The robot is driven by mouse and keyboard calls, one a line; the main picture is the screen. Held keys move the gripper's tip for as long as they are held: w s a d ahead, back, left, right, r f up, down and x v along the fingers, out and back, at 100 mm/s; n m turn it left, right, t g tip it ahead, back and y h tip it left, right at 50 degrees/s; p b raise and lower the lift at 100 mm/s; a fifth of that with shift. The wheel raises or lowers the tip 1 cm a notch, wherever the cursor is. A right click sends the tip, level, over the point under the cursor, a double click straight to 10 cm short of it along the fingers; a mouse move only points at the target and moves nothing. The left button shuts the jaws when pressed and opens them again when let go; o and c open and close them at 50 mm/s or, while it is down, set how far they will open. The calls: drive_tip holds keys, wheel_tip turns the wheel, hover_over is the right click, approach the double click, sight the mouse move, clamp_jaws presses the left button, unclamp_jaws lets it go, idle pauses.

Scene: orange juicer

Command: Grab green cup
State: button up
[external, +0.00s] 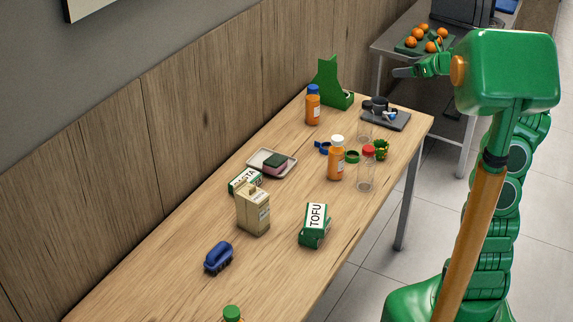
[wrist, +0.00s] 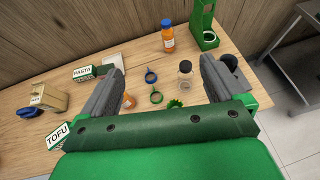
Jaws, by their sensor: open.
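My gripper (external: 404,72) is raised above the far right end of the table. In the wrist view my gripper (wrist: 162,70) is open, with two dark fingers wide apart and nothing between them. No plain green cup is clear. A small green piece with a jagged rim (external: 382,149) stands on the table behind a red-capped clear bottle; it also shows in the wrist view (wrist: 175,104), partly hidden by my gripper. I cannot tell which is the cup.
A green stand (external: 330,85), orange bottles (external: 336,160), a red-capped clear bottle (external: 366,170), a blue piece (external: 322,147) and a dark tray (external: 386,119) crowd the far end. A tofu box (external: 314,226) and a beige carton (external: 253,210) stand nearer. The table's front right edge is clear.

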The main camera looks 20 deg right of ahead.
approach(380, 147)
drive_tip(key=shift+s+a+r, duration=0.1)
drive_tip(key=shift+s+a, duration=0.1)
drive_tip(key=shift+a, duration=0.35)
drive_tip(key=shift+s+a+r, duration=0.1)
drive_tip(key=shift+s+a, duration=0.15)
drive_tip(key=shift+a, duration=0.3)
drive_tip(key=shift+f, duration=0.25)
drive_tip(key=shift+x, duration=1.2)
drive_tip(key=shift+w+r+x, duration=0.1)
drive_tip(key=shift+r+x, duration=0.05)
drive_tip(key=shift+x, duration=0.8)
drive_tip(key=shift+w+r+x, duration=0.15)
drive_tip(key=shift+r+x, duration=0.05)
drive_tip(key=shift+x, duration=0.8)
drive_tip(key=shift+w+a+f, duration=0.35)
drive_tip(key=shift+w+f, duration=0.05)
drive_tip(key=shift+w, duration=0.15)
drive_tip(key=shift+c, duration=0.2)
drive_tip(key=c, duration=1)
drive_tip(key=shift+r, duration=0.15)
